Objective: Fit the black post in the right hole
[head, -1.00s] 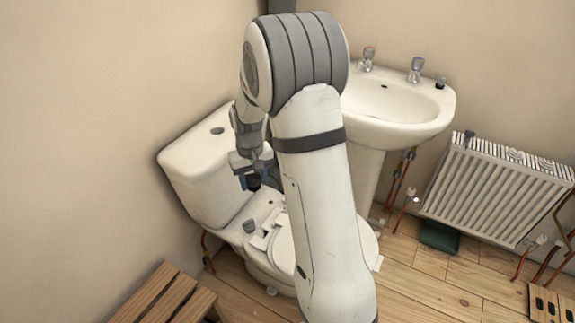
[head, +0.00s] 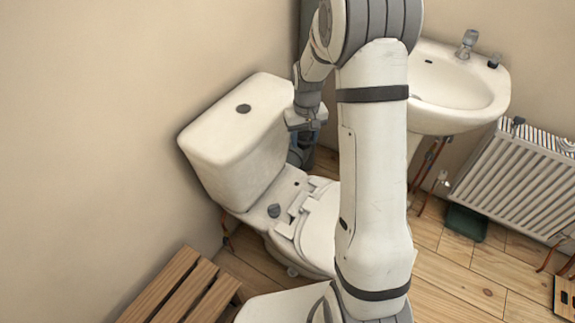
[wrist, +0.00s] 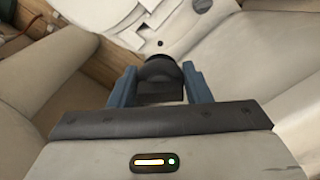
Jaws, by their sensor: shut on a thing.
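My gripper (wrist: 160,85) is shut on the black post (wrist: 162,70), held between its two blue fingers. In the head view my gripper (head: 305,145) is beside the cistern's right side, above the back of the toilet pan; the post is hard to make out there. A small dark hole (wrist: 160,43) shows in the pan's white back ledge, just beyond the post in the wrist view and apart from it. A grey post (head: 273,210) stands on the ledge's left side. The post's lower end is hidden in the wrist view.
The toilet cistern (head: 238,125) stands close left of my gripper. The white seat and its hinge (head: 297,207) lie in front. A basin (head: 455,85) and a radiator (head: 520,180) are to the right, and a wooden slatted bench (head: 185,285) is at lower left.

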